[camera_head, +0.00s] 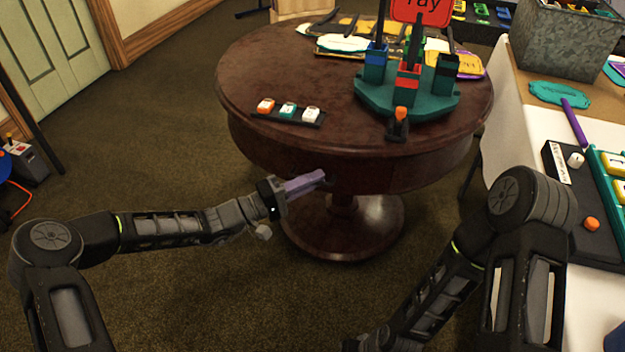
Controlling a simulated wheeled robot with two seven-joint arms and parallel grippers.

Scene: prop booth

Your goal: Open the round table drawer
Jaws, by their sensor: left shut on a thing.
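The round table (270,75) is dark reddish-brown wood on a single pedestal with a round base, standing ahead of me. Its drawer is in the curved apron below the top; no open gap shows, and the drawer's outline is too dark to make out. My left gripper (318,177) reaches in from the left to the front of the apron, its purple-grey fingers shut on the drawer handle, which they hide. My right arm comes in at the lower right and points down and left; its gripper is out of the frame.
On the table are a small tray with orange, teal and white buttons (288,111), a teal stand (375,97) with colored holders and a red sign, and an orange-topped piece (398,122). A white-covered table (515,130) stands close on the right. Carpet (170,140) is clear at left.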

